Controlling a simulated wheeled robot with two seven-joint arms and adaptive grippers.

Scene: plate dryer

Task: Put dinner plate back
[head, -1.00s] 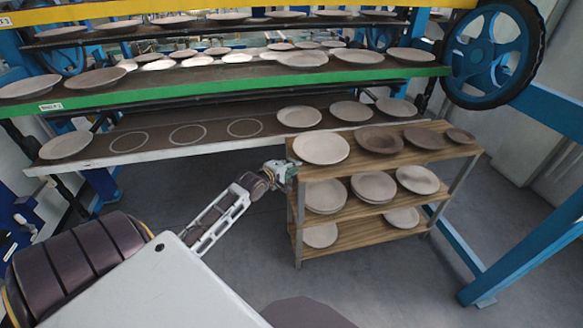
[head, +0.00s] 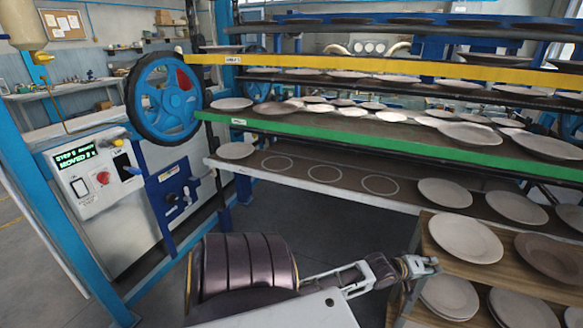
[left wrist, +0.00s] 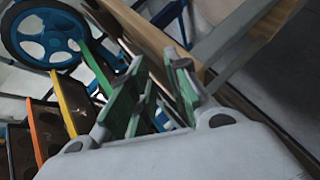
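Round pale dinner plates stand in the head view. One plate (head: 465,238) lies at the left end of the wooden rack's top shelf (head: 428,222), with a browner plate (head: 555,257) beside it. The dryer's lowest shelf (head: 330,190) has three bare ring marks, one of them here (head: 322,173). A plate (head: 235,151) lies left of the rings and another (head: 445,193) right of them. My left gripper (head: 424,266) is beside the rack's left end, below its top shelf. In the left wrist view its green fingers (left wrist: 158,68) are apart with no plate between them. My right gripper is out of view.
The green-edged dryer shelf (head: 400,140) above holds many plates. A blue handwheel (head: 165,98) and a control panel (head: 95,180) with a lit display stand at left. Floor below the lowest shelf is clear. The rack's wooden edge is close to my left fingers.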

